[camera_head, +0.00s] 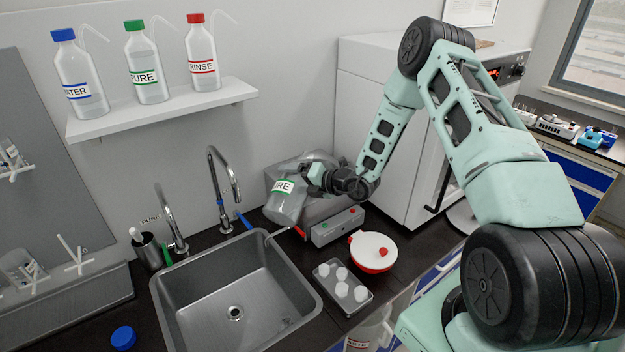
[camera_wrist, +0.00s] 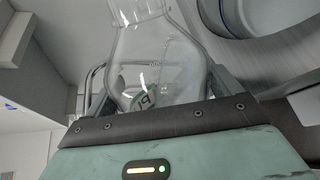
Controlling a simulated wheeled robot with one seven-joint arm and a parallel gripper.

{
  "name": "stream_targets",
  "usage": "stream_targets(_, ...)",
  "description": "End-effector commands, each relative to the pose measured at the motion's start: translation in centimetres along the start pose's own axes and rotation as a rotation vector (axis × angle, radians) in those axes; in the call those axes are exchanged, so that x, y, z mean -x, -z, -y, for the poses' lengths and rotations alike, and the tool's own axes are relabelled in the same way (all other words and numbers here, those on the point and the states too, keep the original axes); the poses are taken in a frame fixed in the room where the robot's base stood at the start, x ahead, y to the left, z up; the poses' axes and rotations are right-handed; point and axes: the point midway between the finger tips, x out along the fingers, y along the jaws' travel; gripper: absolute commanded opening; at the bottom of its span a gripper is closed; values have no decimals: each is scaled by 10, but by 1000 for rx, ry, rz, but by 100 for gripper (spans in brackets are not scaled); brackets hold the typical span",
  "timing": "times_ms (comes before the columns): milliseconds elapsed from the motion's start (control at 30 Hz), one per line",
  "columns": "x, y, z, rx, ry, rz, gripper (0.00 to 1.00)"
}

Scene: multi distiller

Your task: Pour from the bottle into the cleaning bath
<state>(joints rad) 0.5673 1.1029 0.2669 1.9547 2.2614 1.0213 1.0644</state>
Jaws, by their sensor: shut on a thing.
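A clear bottle (camera_head: 284,207) with a green-edged label, on which "RE" is readable, is held up in the air, tilted. Its broad lower part hangs toward the sink side. My gripper (camera_head: 316,180) is shut on it and covers part of it. The clear glass of the bottle (camera_wrist: 152,65) also fills the middle of the wrist view, between the fingers. The grey metal cleaning bath (camera_head: 335,226), with red and green buttons on its front panel, stands on the counter behind and below the bottle. The bottle and gripper hide much of its top. I cannot make out the bottle's mouth or any liquid stream.
A steel sink (camera_head: 235,312) with two taps lies to the left. A white-lidded red pot (camera_head: 373,250) and a tray of white pieces (camera_head: 343,284) sit in front of the bath. A shelf (camera_head: 165,108) with three bottles hangs above. A large white appliance (camera_head: 395,140) stands behind my arm.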

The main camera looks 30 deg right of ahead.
Motion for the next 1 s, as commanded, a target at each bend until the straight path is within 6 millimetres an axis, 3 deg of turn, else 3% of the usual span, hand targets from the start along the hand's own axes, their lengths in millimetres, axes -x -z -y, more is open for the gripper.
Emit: stream_targets(1000,-1,-2,-2,-106,-7,-34,25)
